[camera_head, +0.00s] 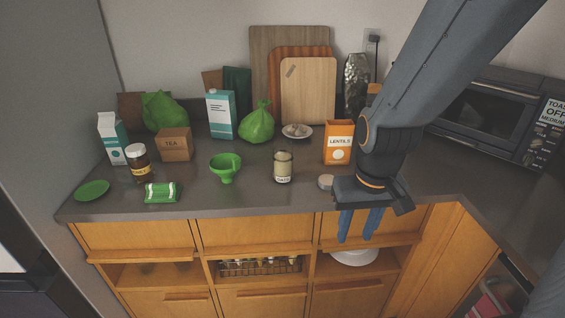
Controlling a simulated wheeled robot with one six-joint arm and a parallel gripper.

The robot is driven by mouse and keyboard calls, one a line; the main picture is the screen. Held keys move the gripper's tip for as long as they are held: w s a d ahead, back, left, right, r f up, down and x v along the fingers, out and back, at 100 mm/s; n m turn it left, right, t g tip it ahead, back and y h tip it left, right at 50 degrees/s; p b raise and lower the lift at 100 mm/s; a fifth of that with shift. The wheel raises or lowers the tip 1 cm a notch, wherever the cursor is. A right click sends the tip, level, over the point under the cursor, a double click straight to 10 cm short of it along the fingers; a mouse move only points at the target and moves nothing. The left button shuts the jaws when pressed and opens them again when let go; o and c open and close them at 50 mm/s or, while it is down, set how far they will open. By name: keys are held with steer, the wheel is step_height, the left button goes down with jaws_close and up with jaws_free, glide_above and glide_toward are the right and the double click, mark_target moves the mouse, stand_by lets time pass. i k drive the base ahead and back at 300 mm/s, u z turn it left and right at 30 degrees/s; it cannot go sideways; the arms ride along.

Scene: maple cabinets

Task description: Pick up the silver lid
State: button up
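A small round grey object (326,181), which looks like the silver lid, lies on the dark countertop near its front edge. It is right of a glass jar (283,166) and just left of my gripper's body. My gripper (359,226) points down in front of the counter's front edge, right of the lid. Its two blue fingers are apart with nothing visible between them. The gripper and the lid appear apart, though the exact depth gap is hard to tell.
An orange lentils box (338,142) stands behind the lid, with a white plate (297,131) farther back. A green funnel (225,167), tea box (176,144) and honey jar (139,163) stand to the left. A toaster oven (487,112) is at right. Open shelves (150,276) lie below the counter.

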mark_target(325, 181)
steer(key=k, duration=0.4)
steer(key=u, duration=0.9)
steer(key=i, duration=0.6)
steer(key=z, duration=0.75)
steer(key=i, duration=0.4)
steer(key=z, duration=0.5)
